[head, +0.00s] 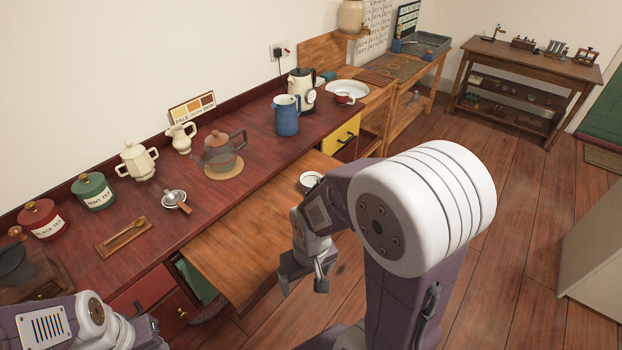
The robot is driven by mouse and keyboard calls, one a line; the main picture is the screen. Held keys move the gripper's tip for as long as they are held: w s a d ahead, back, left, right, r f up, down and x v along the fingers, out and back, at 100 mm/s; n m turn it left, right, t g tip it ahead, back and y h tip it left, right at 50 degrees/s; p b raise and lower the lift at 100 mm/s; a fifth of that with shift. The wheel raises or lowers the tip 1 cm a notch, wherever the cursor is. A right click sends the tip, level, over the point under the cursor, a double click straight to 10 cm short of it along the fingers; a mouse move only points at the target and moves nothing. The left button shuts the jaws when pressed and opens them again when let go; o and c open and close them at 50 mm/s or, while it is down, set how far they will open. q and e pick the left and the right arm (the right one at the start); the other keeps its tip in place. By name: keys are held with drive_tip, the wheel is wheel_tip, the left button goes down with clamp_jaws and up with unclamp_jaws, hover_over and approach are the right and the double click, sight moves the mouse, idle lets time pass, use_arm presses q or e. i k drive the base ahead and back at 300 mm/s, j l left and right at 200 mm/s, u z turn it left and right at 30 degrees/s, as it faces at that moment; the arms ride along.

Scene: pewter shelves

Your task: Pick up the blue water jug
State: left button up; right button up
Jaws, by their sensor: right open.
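The blue water jug (287,116) stands upright on the dark red counter, towards its far right end, with a handle and a pale inside. A cream kettle (302,90) stands just behind it to the right. My right gripper (304,283) is open and empty, low in front of the pulled-out wooden board, well apart from the jug. My left arm (75,322) comes in at the lower left corner. I cannot clearly see its fingers or whether they hold anything.
Cream jugs, a strainer and lidded tea jars (92,190) line the counter's left part. A white bowl (311,180) sits on the pulled-out board (240,250). A white plate (347,89) and red cup (344,99) lie right.

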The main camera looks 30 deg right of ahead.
sight(286, 115)
drive_tip(key=i+l+u, duration=0.2)
drive_tip(key=l+u, duration=0.15)
drive_tip(key=l, duration=0.25)
drive_tip(key=i+l+u, duration=0.15)
drive_tip(key=l+u, duration=0.2)
drive_tip(key=l, duration=0.25)
drive_tip(key=l+u, duration=0.4)
drive_tip(key=l, duration=0.25)
drive_tip(key=l+u, duration=0.35)
drive_tip(key=l, duration=0.35)
drive_tip(key=k+l+u, duration=0.1)
drive_tip(key=l+u, duration=0.25)
drive_tip(key=l, duration=0.35)
drive_tip(key=k+l+u, duration=0.2)
drive_tip(key=l+u, duration=0.15)
drive_tip(key=l, duration=0.25)
drive_tip(key=k+l+u, duration=0.25)
drive_tip(key=l+u, duration=0.15)
drive_tip(key=l, duration=0.2)
drive_tip(key=k+l+u, duration=0.35)
drive_tip(key=l, duration=0.15)
